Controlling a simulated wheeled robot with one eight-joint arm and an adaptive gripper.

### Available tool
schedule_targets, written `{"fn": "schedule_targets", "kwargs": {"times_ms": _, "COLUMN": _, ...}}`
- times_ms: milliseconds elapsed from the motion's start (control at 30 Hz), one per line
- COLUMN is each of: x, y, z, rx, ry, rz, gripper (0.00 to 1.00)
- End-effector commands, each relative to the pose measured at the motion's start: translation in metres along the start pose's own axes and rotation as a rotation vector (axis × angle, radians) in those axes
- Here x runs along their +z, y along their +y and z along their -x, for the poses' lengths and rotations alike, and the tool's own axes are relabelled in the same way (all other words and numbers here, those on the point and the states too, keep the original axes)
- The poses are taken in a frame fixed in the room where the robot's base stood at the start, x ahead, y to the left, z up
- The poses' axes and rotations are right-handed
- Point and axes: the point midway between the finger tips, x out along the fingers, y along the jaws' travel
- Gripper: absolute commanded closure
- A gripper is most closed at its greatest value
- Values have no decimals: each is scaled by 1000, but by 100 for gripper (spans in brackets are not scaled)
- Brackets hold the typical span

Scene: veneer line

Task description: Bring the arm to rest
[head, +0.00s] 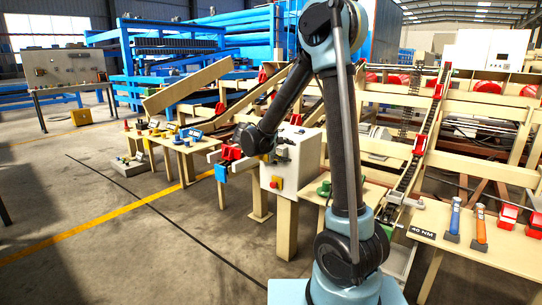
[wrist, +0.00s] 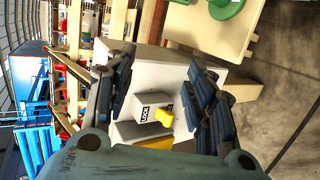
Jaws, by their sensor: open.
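My arm rises from its base at the bottom middle of the head view, bends at the top and comes down to my gripper (head: 280,154). The gripper is in front of a pale control box (head: 303,150) on a post, which has a red and yellow button plate. In the wrist view my gripper (wrist: 160,75) has its two dark fingers spread apart with nothing held. Between and beyond them is the box face with a block marked LOCK (wrist: 144,114) and a yellow handle (wrist: 163,105). I cannot tell whether the fingers touch the box.
A wooden table with tools (head: 180,144) stands left of the box. A bench at right holds a blue-handled tool (head: 454,218), an orange-handled tool (head: 479,224) and red blocks (head: 508,216). A conveyor frame runs behind. Open floor (head: 90,225) lies at left.

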Motion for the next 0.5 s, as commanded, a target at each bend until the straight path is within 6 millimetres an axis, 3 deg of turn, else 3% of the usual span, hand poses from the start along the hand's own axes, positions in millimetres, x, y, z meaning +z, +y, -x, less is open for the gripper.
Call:
{"fn": "schedule_targets", "kwargs": {"times_ms": 33, "x": 18, "y": 4, "z": -3, "rx": -30, "ry": -10, "rz": -16, "gripper": 50}}
{"fn": "schedule_targets", "kwargs": {"times_ms": 200, "x": 66, "y": 6, "z": -8, "rx": -134, "ry": -35, "rz": -72, "gripper": 50}}
{"fn": "schedule_targets", "kwargs": {"times_ms": 500, "x": 150, "y": -6, "z": -5, "rx": -312, "ry": -72, "rz": -181, "gripper": 50}}
